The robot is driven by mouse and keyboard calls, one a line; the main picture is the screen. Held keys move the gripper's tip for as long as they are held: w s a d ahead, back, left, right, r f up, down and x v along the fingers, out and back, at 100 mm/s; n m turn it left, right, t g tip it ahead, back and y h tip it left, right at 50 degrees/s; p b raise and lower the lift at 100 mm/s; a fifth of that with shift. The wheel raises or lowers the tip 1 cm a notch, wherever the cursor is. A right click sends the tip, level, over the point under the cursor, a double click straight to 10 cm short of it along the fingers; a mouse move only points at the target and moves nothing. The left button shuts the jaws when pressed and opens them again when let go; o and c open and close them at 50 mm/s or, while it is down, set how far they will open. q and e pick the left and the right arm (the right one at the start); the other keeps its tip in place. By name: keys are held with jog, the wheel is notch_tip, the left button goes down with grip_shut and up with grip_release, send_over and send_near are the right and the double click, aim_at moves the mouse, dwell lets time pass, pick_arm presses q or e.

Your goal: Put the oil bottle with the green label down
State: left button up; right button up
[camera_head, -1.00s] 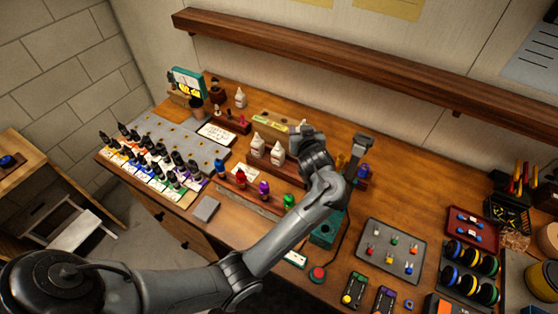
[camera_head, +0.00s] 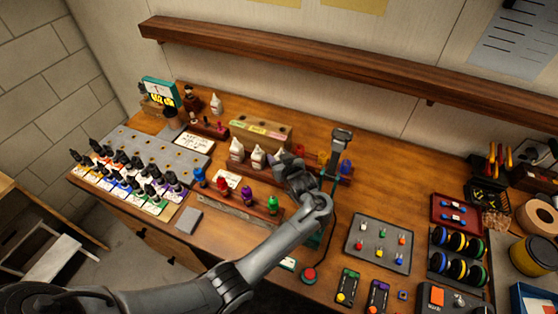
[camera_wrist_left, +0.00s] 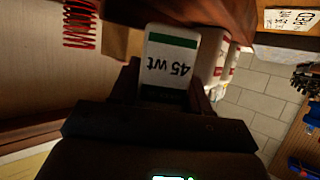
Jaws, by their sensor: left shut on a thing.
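The oil bottle with the green label shows in the left wrist view (camera_wrist_left: 172,62); its white label has a green band and reads "45 wt" upside down. My left gripper (camera_head: 284,163) is shut on this bottle. In the head view the gripper is over the middle of the bench, beside the wooden bottle rack, and its wrist largely hides the held bottle. Two white bottles, one at the rack's left end (camera_head: 237,149) and one beside it (camera_head: 257,157), stand upright left of the gripper. I cannot tell whether the held bottle touches the rack. My right gripper is not in view.
A wooden box with coloured labels (camera_head: 262,134) stands behind the bottles. A lamp-like post (camera_head: 338,150) rises right of the gripper. A grey parts tray (camera_head: 379,243) lies at right.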

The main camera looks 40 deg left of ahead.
pick_arm(q)
jog(key=shift+f, duration=0.75)
jog(key=shift+f, duration=0.1)
jog(key=shift+f, duration=0.15)
jog(key=o, duration=0.8)
